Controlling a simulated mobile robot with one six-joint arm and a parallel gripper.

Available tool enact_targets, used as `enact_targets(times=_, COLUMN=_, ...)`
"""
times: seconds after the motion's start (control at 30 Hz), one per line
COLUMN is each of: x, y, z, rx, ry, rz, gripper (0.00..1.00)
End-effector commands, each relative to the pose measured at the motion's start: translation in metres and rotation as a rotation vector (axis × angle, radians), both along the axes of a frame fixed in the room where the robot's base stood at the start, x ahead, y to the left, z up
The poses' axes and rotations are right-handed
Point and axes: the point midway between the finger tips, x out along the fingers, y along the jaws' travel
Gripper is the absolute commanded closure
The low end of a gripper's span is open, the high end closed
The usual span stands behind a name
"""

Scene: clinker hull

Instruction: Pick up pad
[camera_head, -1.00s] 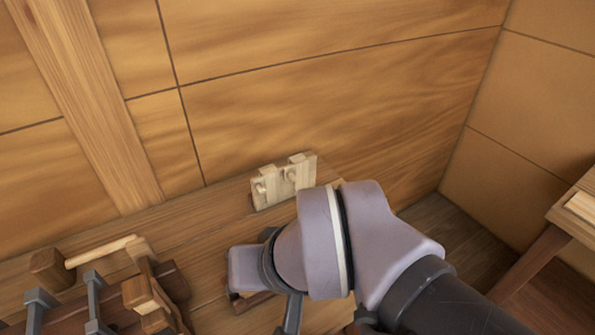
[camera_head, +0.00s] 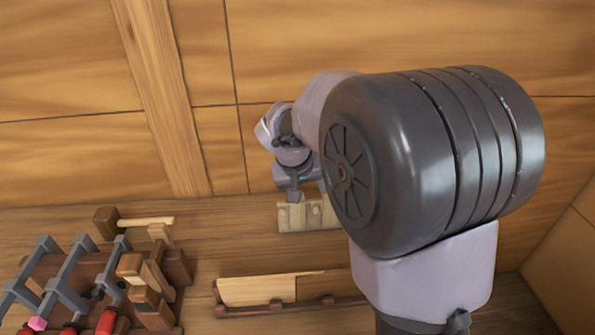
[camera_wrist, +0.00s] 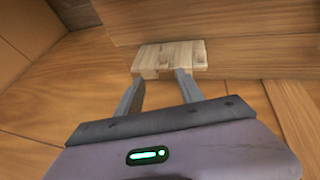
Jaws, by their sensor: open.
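A pale wooden piece with small raised blocks (camera_head: 309,215) stands on the back bench against the plank wall. It also shows in the wrist view (camera_wrist: 172,54), just beyond my fingertips. I cannot tell whether the pad is this piece, one of its raised blocks, or another pale piece. My gripper (camera_wrist: 156,80) is open and empty. Its fingers point at the pale piece, with a small gap apparent between them and it. In the head view my gripper (camera_head: 294,190) is just above the piece's left end, and my arm hides part of its right side.
A low wooden rack (camera_head: 262,309) holding pale flat boards (camera_head: 256,290) lies in front on the bench. At left is a wooden stand with grey clamps (camera_head: 70,275) with red handles, and a mallet-like tool (camera_head: 135,222). Bare bench (camera_head: 205,225) lies between.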

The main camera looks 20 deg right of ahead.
Motion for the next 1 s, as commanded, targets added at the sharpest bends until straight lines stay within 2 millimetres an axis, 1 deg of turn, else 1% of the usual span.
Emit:
enact_targets(times=0.03, x=0.003, y=-0.005, z=-0.019, rx=0.000, ry=0.005, rz=-0.002, gripper=0.55)
enact_targets(times=0.1, x=0.009, y=-0.012, z=-0.040, rx=0.002, ry=0.005, rz=-0.002, gripper=0.55)
enact_targets(times=0.2, x=0.018, y=-0.022, z=-0.066, rx=0.002, ry=0.005, rz=-0.003, gripper=0.55)
enact_targets(times=0.3, x=0.025, y=-0.030, z=-0.086, rx=0.003, ry=0.004, rz=-0.003, gripper=0.55)
enact_targets(times=0.53, x=0.033, y=-0.038, z=-0.104, rx=0.003, ry=0.002, rz=-0.002, gripper=0.55)
enact_targets(times=0.7, x=0.043, y=-0.050, z=-0.135, rx=0.004, ry=0.004, rz=-0.002, gripper=0.55)
enact_targets(times=0.77, x=0.046, y=-0.053, z=-0.142, rx=0.004, ry=0.003, rz=-0.002, gripper=0.55)
enact_targets(times=0.97, x=0.047, y=-0.054, z=-0.141, rx=0.003, ry=0.001, rz=-0.002, gripper=0.55)
enact_targets(times=1.0, x=0.047, y=-0.054, z=-0.141, rx=0.003, ry=0.001, rz=-0.002, gripper=0.63)
